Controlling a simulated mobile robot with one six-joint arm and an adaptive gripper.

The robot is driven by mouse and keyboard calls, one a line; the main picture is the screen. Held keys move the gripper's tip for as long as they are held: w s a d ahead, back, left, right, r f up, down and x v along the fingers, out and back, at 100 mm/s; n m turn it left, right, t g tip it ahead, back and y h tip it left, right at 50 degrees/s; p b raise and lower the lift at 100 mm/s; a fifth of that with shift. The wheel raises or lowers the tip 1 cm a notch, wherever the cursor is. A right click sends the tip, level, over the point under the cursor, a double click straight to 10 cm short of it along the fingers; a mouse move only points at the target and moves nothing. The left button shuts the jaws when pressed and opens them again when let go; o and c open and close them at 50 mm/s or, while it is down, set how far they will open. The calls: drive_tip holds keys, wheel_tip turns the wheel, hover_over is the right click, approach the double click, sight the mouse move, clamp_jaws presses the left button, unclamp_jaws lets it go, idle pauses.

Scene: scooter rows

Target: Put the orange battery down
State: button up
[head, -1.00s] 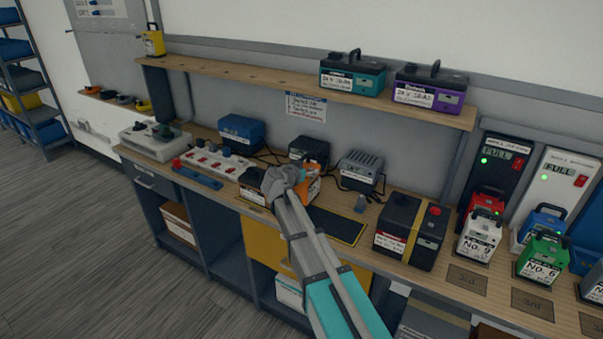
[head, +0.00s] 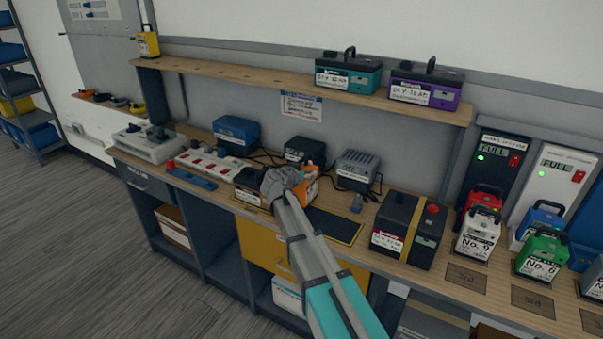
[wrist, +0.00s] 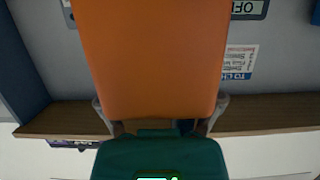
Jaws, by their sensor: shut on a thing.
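The orange battery (head: 310,172) shows in the head view just beyond my gripper (head: 285,182), over the middle of the workbench. My gripper and arm hide much of it. In the wrist view the orange battery (wrist: 150,55) fills the upper middle, with grey fingers of my gripper (wrist: 158,108) at both its sides. The gripper is shut on it. I cannot tell whether the battery's base touches the bench. A dark mat with a yellow edge (head: 335,226) lies on the bench just right of the gripper.
A black box with a yellow strap and red knob (head: 408,231) stands right of the mat. A grey charger (head: 357,171), a black unit (head: 305,151) and a blue box (head: 237,132) stand behind. A red-and-white power strip (head: 208,165) lies left. Teal (head: 348,75) and purple (head: 425,88) batteries stand on the shelf.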

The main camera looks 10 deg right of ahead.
drive_tip(key=shift+f+b, duration=1.3)
drive_tip(key=shift+f, duration=0.35)
drive_tip(key=o, duration=1.1)
drive_tip(key=shift+c, duration=0.2)
drive_tip(key=shift+r, duration=0.2)
drive_tip(key=p+v, duration=0.3)
drive_tip(key=v, duration=0.9)
drive_tip(key=shift+p, duration=0.3)
drive_tip(key=shift+f, duration=0.15)
drive_tip(key=shift+s+d, duration=0.1)
